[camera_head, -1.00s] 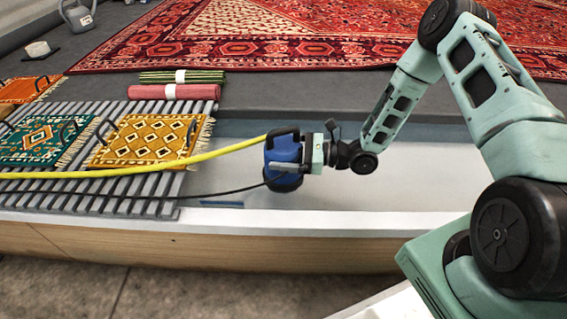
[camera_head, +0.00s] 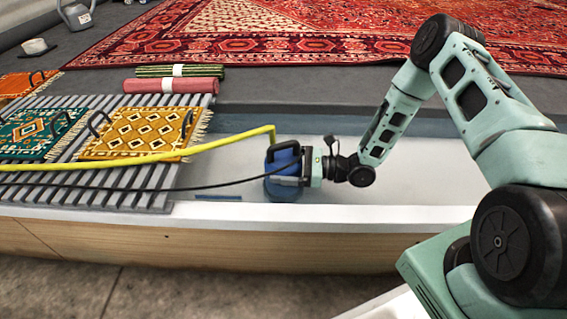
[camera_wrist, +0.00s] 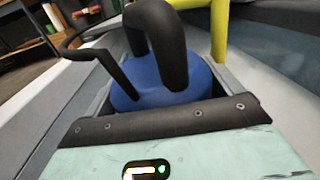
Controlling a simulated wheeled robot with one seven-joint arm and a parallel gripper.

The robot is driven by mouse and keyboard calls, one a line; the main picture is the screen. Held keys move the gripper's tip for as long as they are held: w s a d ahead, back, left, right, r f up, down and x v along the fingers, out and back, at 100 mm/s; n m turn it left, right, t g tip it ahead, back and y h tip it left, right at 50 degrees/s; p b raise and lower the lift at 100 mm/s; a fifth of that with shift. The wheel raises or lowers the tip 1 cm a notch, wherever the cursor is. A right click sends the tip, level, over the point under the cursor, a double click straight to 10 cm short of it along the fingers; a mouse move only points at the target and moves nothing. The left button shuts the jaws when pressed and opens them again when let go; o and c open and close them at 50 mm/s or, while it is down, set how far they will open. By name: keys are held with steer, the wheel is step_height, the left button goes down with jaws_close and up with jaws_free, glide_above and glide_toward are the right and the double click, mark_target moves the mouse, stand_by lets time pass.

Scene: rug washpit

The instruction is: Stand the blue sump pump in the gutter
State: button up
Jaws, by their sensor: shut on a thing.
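The blue sump pump (camera_head: 284,188) has a black handle on top and stands about upright. My gripper (camera_head: 302,168) is shut on it from the right. The pump is inside the gutter (camera_head: 400,190), a pale trough, close to its near wall. I cannot tell whether its base touches the gutter floor. In the wrist view the pump's rounded blue top (camera_wrist: 165,85) and black handle sit between the fingers. A yellow hose (camera_head: 215,145) rises from the pump and runs left, and a black cable (camera_head: 200,187) trails left too.
A grey slatted grating (camera_head: 150,200) covers the gutter's left part, with small patterned mats (camera_head: 140,133) on it. Rolled rugs (camera_head: 172,85) lie behind. A small blue strip (camera_head: 218,197) lies left of the pump. The gutter to the right is clear apart from my arm.

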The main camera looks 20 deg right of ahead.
steer(key=o, duration=1.7)
steer(key=shift+f, duration=0.1)
steer(key=shift+s+d+r, duration=0.1)
steer(key=shift+d+r, duration=0.1)
steer(key=shift+d, duration=0.15)
steer(key=p+v, duration=0.5)
steer(key=v, duration=0.6)
steer(key=shift+s+d+f, duration=0.1)
steer(key=shift+s, duration=0.05)
